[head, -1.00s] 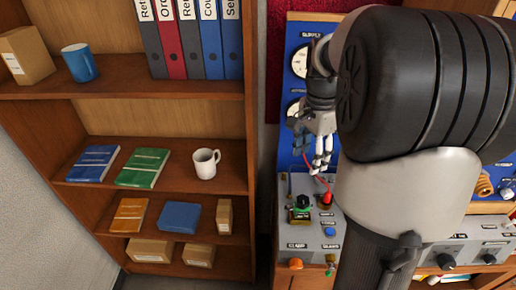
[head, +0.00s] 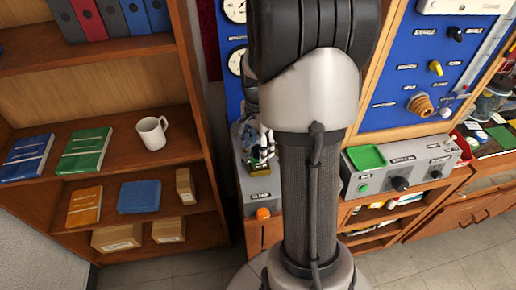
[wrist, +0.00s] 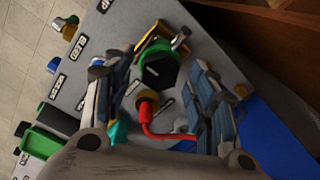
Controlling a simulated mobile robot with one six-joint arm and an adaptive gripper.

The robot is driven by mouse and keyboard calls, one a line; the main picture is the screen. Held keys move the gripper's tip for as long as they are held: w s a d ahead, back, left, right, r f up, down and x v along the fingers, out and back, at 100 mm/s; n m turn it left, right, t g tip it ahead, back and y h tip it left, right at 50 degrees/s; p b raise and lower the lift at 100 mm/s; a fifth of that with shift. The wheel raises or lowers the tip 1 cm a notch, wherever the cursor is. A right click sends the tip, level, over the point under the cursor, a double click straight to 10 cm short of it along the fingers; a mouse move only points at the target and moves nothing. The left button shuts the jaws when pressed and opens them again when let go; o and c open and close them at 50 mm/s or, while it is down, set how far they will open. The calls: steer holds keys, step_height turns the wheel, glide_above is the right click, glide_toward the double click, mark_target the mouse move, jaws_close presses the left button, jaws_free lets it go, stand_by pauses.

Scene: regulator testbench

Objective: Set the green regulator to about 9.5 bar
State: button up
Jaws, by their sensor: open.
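The green regulator (wrist: 160,68) shows in the wrist view as a knob with a dark six-sided top and green sides, on a grey panel. My gripper (wrist: 155,82) is open, with one finger on each side of the knob. I cannot tell whether the fingers touch it. In the head view my gripper (head: 265,140) is low over the grey box at the left of the bench, and the regulator is mostly hidden. Two round gauges (head: 236,63) show on the blue panel above, partly cut off or covered by my arm; their readings are too small to tell.
A red plug (wrist: 147,108) with a red cable stands close beside the knob, between my fingers. An orange knob (head: 263,213) is on the box front. A shelf (head: 190,150) with a white mug stands at the left. A grey control box (head: 425,160) is at the right.

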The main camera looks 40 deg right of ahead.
steer(key=shift+f, duration=0.3)
steer(key=shift+c, duration=0.2)
steer(key=c, duration=1)
